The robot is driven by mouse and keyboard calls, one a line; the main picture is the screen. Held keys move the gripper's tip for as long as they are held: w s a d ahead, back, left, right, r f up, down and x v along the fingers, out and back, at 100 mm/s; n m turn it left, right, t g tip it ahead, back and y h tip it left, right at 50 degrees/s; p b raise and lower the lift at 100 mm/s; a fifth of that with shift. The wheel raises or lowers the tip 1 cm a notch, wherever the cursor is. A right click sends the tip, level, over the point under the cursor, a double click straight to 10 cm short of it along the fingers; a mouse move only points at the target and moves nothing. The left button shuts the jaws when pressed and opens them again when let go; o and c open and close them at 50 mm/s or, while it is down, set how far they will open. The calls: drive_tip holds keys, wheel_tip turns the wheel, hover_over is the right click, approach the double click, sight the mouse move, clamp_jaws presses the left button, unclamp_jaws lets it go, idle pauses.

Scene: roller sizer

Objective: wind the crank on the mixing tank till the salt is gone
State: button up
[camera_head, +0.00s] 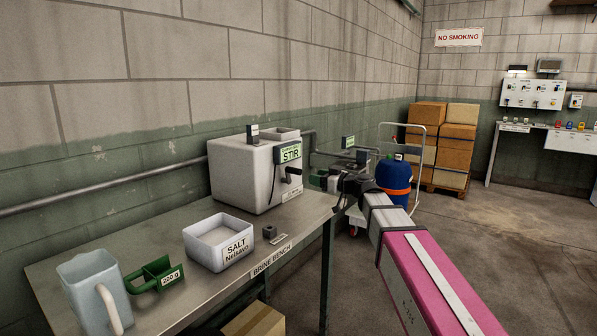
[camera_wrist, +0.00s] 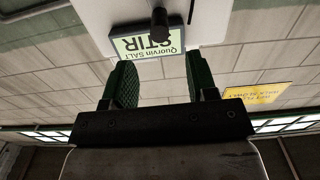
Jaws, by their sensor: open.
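The mixing tank (camera_head: 238,172) is a white box on the bench with a green STIR label (camera_head: 289,152) on its front. In the wrist view the upside-down label (camera_wrist: 150,42) reads "Quorvin SALT STIR". A black crank (camera_head: 292,172) sticks out below the label. In the wrist view its handle (camera_wrist: 160,20) lies ahead of my fingers, near the middle. My gripper (camera_head: 328,180) is open and empty, to the right of the crank and apart from it. Its green-padded fingers (camera_wrist: 161,80) are spread in the wrist view. The tank's inside and any salt in it are hidden.
On the brine bench (camera_head: 190,290) are a white tray (camera_head: 217,240) labelled "SALT Nelsavo", a green 200 g scoop (camera_head: 155,273), a pale jug (camera_head: 92,290) and a small dark block (camera_head: 269,231). A blue drum (camera_head: 394,178) stands behind my arm. Floor at right is clear.

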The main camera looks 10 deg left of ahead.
sight(300, 173)
drive_tip(key=x, duration=1)
drive_tip(key=shift+w+a+r, duration=0.1)
drive_tip(key=shift+w+a, duration=0.15)
drive_tip(key=shift+a, duration=0.05)
drive_tip(key=c, duration=0.9)
